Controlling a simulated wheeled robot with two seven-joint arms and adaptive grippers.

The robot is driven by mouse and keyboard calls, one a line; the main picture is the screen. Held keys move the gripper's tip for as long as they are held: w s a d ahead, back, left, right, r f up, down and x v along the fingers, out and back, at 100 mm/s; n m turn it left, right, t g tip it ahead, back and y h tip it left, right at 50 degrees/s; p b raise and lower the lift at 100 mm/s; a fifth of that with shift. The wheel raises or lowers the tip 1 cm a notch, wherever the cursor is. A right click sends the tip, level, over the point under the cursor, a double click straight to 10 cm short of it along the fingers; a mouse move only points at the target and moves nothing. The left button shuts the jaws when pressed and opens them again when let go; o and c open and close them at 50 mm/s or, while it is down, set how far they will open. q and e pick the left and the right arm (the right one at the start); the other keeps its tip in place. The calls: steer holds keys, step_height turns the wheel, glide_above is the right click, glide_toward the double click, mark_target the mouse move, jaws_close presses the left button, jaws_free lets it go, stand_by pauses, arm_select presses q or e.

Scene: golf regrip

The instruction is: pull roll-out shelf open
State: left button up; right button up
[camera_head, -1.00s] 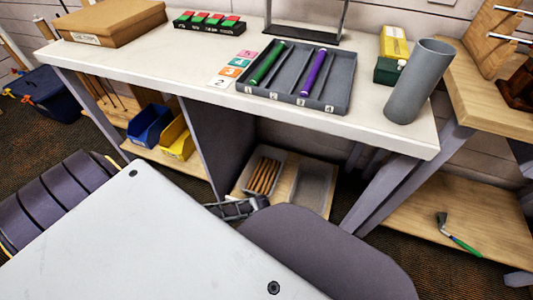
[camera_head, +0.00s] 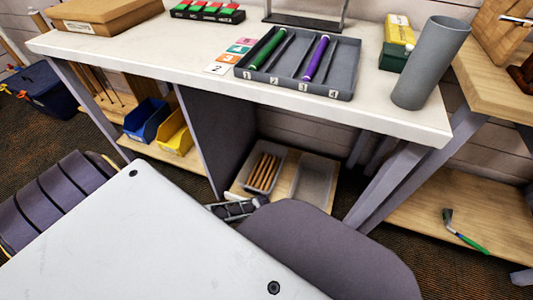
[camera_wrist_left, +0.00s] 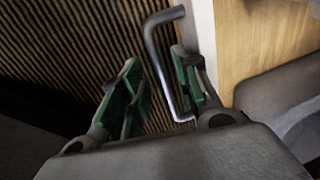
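The roll-out shelf (camera_head: 288,180) is a light wooden board low under the white workbench, holding two grey bins. Its wood surface (camera_wrist_left: 262,45) and pale front edge (camera_wrist_left: 201,35) show in the left wrist view. A grey bent-bar handle (camera_wrist_left: 159,62) stands out from that edge. My left gripper (camera_wrist_left: 160,88) is open, with green-padded fingers on either side of the handle; I cannot tell whether they touch it. In the head view the left gripper (camera_head: 236,209) is partly hidden by my own arm, just in front of the shelf. My right gripper is not in view.
The workbench (camera_head: 140,60) carries a grey tray (camera_head: 345,85) with green and purple grips, and a grey cylinder (camera_head: 430,65). Blue (camera_head: 147,120) and yellow (camera_head: 175,135) bins sit on a low shelf at left. A table leg (camera_head: 395,185) stands right of the roll-out shelf.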

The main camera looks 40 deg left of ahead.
arm_select(q)
steer(key=shift+f, duration=0.25)
jaws_close()
stand_by(0.3)
